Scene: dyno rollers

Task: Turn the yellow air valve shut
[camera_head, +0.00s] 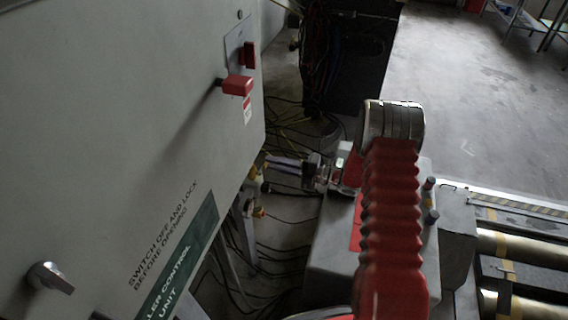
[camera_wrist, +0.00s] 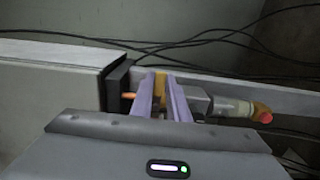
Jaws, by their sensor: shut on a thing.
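The yellow air valve's handle (camera_wrist: 160,77) shows between the two purple fingers of my gripper (camera_wrist: 163,85) in the wrist view. The fingers are shut on it, one on each side, and hide much of it. A grey pipe body (camera_wrist: 197,100) continues to the right of the fingers. In the head view my gripper (camera_head: 272,161) reaches left, close to the lower right edge of the grey cabinet. The handle is too small and dark to make out clearly there.
The grey cabinet (camera_head: 120,110) fills the left, with a red switch handle (camera_head: 237,85) and a silver knob (camera_head: 48,277). Black cables (camera_head: 285,245) lie on the floor below my gripper. A yellow fitting with a red tip (camera_wrist: 262,113) sits right of the fingers. Open floor (camera_head: 470,90) lies at upper right.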

